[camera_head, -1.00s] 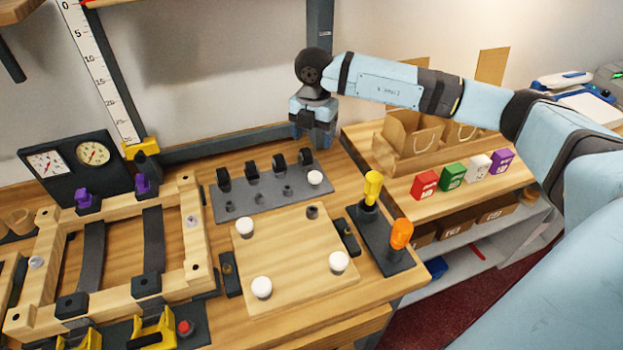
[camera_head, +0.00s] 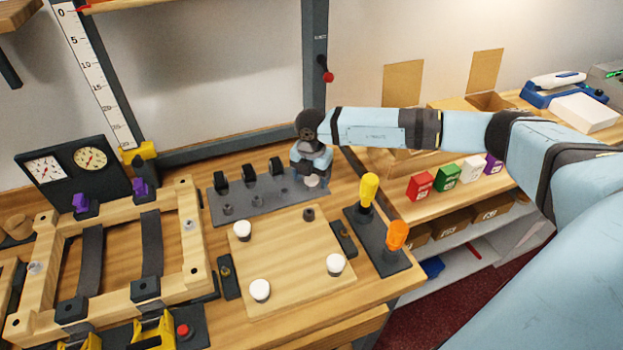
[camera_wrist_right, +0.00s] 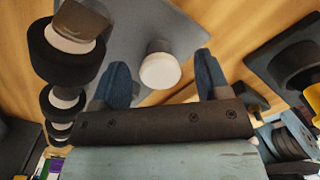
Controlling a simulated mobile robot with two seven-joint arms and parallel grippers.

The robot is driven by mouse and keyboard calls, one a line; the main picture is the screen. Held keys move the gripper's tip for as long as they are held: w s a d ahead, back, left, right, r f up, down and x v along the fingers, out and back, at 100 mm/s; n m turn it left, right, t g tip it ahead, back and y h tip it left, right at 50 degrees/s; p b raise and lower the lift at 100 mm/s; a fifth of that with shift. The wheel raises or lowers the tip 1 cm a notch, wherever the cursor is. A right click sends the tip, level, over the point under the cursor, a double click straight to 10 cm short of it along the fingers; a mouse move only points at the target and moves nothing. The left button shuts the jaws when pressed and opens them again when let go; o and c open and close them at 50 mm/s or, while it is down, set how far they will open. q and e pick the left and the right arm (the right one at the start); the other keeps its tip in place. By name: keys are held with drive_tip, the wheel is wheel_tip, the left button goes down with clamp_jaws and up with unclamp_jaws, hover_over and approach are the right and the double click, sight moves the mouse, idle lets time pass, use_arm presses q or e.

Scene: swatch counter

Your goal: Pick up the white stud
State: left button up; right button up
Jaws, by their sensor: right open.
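A white stud (camera_head: 311,181) stands at the right end of the dark grey rack plate (camera_head: 262,207), partly hidden by my right gripper (camera_head: 311,172) in the head view. In the right wrist view the white stud (camera_wrist_right: 160,70) shows between the two blue fingers of my right gripper (camera_wrist_right: 162,78), with clear space on both sides. The gripper is open and holds nothing. Three more white studs, such as the one at the back left (camera_head: 242,230), stand on the wooden board (camera_head: 290,255). My left gripper is not in view.
Several black knobs (camera_head: 249,173) stand in a row on the rack, close to the gripper. Yellow (camera_head: 369,188) and orange (camera_head: 397,235) handled tools stand to the right. A wooden frame (camera_head: 190,230) lies to the left. Coloured boxes (camera_head: 447,177) line the right shelf.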

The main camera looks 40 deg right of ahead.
sight(311, 178)
drive_tip(key=shift+f, duration=0.15)
drive_tip(key=c, duration=1)
wheel_tip(311, 178, up, 20)
drive_tip(key=b, duration=0.1)
idle(0.5)
